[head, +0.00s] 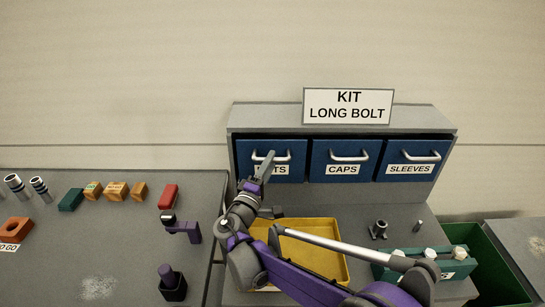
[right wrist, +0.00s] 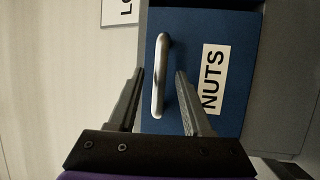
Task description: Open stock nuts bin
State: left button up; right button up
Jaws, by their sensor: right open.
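The nuts bin (head: 246,149) is the left of three blue drawers in the grey cabinet, and its front looks level with the others, so it appears closed. In the right wrist view the nuts bin (right wrist: 225,32) fills much of the picture, with its NUTS label turned sideways. Its silver handle (right wrist: 160,75) lies between the fingers of my right gripper (right wrist: 158,74), which is open. In the head view my right gripper (head: 266,164) covers part of the bin front and label. Whether the fingers touch the handle cannot be told. My left gripper is not in view.
The caps bin (head: 322,160) and sleeves bin (head: 393,162) sit to the right, both closed. A yellow tray (head: 325,252) lies below, partly behind my right arm. A teal holder (head: 455,268) and green crate (head: 500,270) stand at right. The left table (head: 110,240) carries several small parts.

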jog(key=shift+x, duration=1.2)
grip_shut()
dwell(0.6)
